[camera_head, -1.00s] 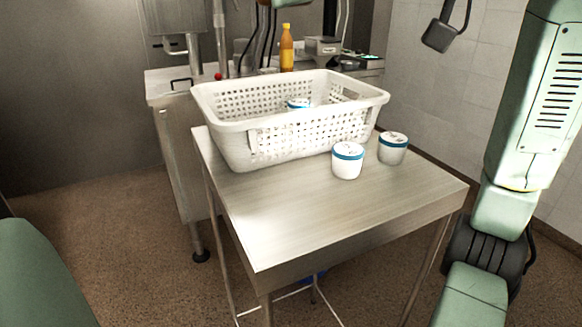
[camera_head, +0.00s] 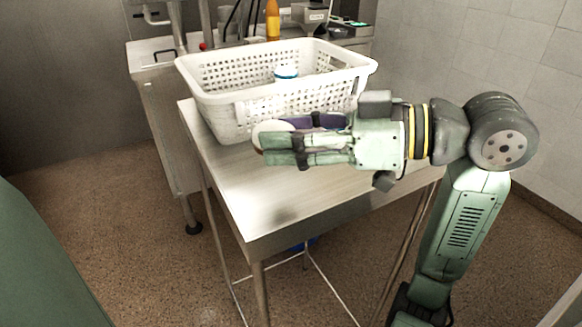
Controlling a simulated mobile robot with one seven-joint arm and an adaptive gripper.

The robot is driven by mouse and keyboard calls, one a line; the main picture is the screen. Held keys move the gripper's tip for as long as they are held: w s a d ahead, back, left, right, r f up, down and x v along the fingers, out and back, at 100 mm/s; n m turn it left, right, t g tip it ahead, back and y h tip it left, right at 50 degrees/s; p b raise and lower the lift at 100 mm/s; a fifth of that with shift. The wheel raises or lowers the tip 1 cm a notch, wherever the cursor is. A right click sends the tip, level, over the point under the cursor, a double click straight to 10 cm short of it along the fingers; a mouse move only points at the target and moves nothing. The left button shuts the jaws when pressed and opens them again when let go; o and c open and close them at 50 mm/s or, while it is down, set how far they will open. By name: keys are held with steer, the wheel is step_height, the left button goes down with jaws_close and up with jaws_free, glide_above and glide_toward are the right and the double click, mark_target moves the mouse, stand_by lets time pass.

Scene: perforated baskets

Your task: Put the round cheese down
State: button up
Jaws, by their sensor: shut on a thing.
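The round cheese (camera_head: 268,132) shows as a pale disc at the left end of my gripper (camera_head: 280,142), mostly covered by the fingers. My gripper is shut on it, reaching in from the right. A dark shadow lies on the table (camera_head: 262,208) below and in front, so the gripper appears raised above the tabletop. The white perforated basket (camera_head: 215,108) stands just behind the gripper. A white tub with a blue lid (camera_head: 286,71) sits inside the basket.
The table's front and left part is clear. Behind it stands a metal counter with an orange bottle (camera_head: 272,20), a red knob (camera_head: 203,46) and a grey device (camera_head: 308,17). A tiled wall is at the right. My arm covers the table's right part.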

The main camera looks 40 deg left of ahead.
mark_target(289, 193)
step_height(289, 193, down, 6)
steer(key=shift+f+p, duration=0.25)
steer(key=shift+p, duration=0.05)
steer(key=shift+f, duration=0.1)
steer(key=shift+f, duration=0.1)
steer(key=shift+s+f+b, duration=0.1)
steer(key=shift+f+b, duration=0.5)
steer(key=shift+b, duration=0.05)
steer(key=o, duration=1.5)
steer(key=shift+s+f, duration=0.1)
